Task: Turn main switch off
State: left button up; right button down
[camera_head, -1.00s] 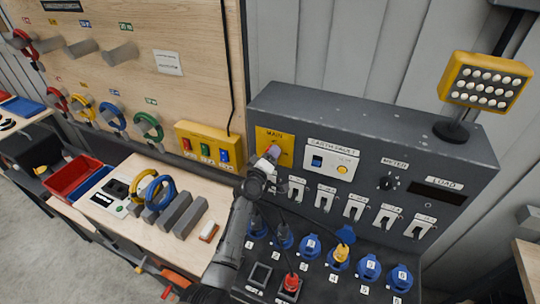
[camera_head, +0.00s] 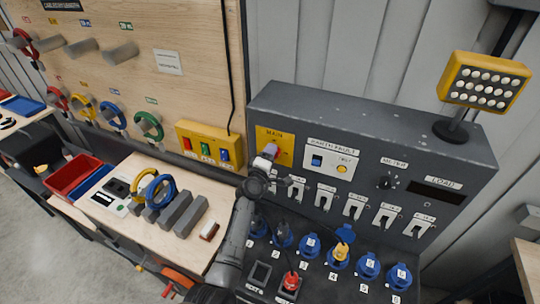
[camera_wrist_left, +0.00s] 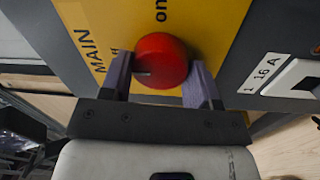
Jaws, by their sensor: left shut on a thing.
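The main switch is a round red knob (camera_wrist_left: 160,60) on a yellow plate marked MAIN (camera_wrist_left: 215,25), seen close up in the wrist view. In the head view the yellow MAIN plate (camera_head: 268,137) is at the upper left of the grey panel, and the gripper covers most of the knob. My left gripper (camera_head: 269,152) reaches the plate from below and is shut on the red knob, one finger on each side of it (camera_wrist_left: 161,82). The "on" mark shows beyond the knob; the other label is partly hidden. My right gripper is not in view.
The grey panel (camera_head: 370,125) carries an earth fault unit (camera_head: 331,160), a row of white breakers (camera_head: 355,207) and blue sockets (camera_head: 369,265) below. A yellow lamp (camera_head: 486,82) stands on top. Left is a wooden bench (camera_head: 130,235) with cable coils and grey blocks.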

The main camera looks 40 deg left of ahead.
pick_arm(q)
jog(key=o, duration=0.9)
jog(key=shift+s, duration=0.1)
jog(key=v, duration=1.3)
jog(key=shift+s+b, duration=0.3)
jog(key=shift+b, duration=0.1)
